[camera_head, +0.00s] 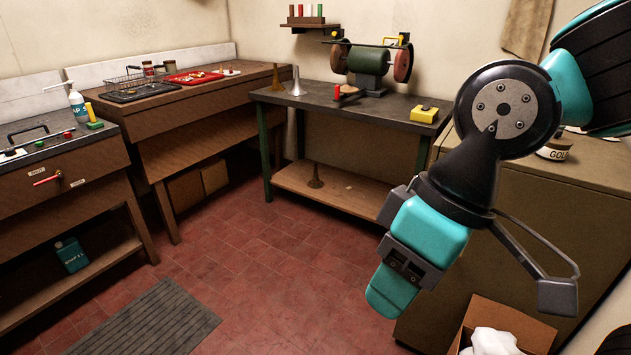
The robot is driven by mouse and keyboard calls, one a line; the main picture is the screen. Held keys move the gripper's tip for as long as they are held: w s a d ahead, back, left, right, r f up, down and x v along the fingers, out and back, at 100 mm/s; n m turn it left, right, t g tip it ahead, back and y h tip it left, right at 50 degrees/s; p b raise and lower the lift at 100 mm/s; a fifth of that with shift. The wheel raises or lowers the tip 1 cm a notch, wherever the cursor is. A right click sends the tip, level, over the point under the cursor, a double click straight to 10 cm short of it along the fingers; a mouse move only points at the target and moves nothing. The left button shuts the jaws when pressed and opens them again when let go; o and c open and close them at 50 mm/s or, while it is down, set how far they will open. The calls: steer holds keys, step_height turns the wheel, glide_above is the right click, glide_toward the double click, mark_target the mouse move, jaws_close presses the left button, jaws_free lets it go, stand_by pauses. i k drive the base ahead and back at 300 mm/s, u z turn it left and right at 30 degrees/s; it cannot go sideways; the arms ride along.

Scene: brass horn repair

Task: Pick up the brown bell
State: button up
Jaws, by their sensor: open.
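A brown flared bell (316,177) stands upright, wide end down, on the lower wooden shelf of the grinder bench. A second brown, slim, flared piece (276,78) stands at the right end of the wooden bench. A silver-grey bell (296,83) stands on the left end of the grinder bench top. My gripper (400,276), teal and black, hangs in the air at the right, in front of the bench and well apart from all the bells. It is open, and nothing shows in it. Its fingertips are hard to make out from this angle.
A cabinet (560,215) and an open cardboard box (515,325) stand at the right. The red tiled floor (250,265) is clear before the bench; a grey mat (150,322) lies front left.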

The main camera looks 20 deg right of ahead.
mark_target(314, 183)
steer(key=u, duration=0.35)
steer(key=i, duration=2.6)
steer(key=z, duration=0.85)
steer(key=i, duration=1.15)
steer(key=z, duration=0.9)
steer(key=i, duration=0.25)
